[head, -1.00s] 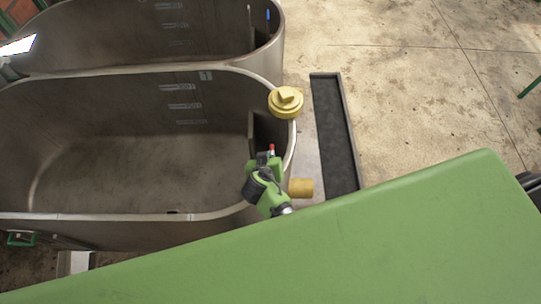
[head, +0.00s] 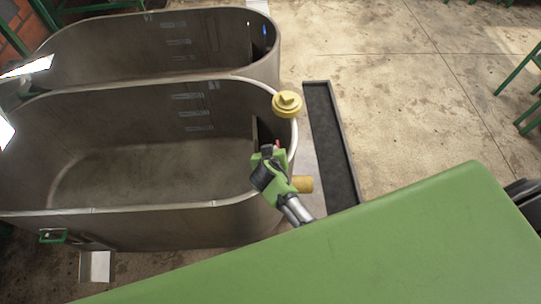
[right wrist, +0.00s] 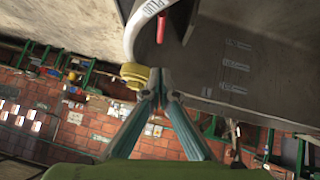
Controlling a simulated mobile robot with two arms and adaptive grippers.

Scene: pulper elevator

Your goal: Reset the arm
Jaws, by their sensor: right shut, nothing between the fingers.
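My right gripper (right wrist: 158,78) is shut and empty in the right wrist view, with its two fingertips together. They appear next to the yellow knob (right wrist: 134,75) in that picture; I cannot tell whether they touch it. In the head view, a green and black jointed part with a silver link, probably my right arm (head: 270,174), reaches over the near right end of the front metal tank (head: 140,215). Its fingertips are not clear there. The yellow knob also shows in the head view on the tank's rim (head: 287,103). My left gripper is not in view.
A second metal tank (head: 110,35) stands behind the front one. A red rod (right wrist: 161,28) is close ahead in the right wrist view. A yellow-brown cylinder (head: 303,184) sticks out at the tank's right end, near a dark tray (head: 330,140). Open concrete floor (head: 410,90) lies beyond.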

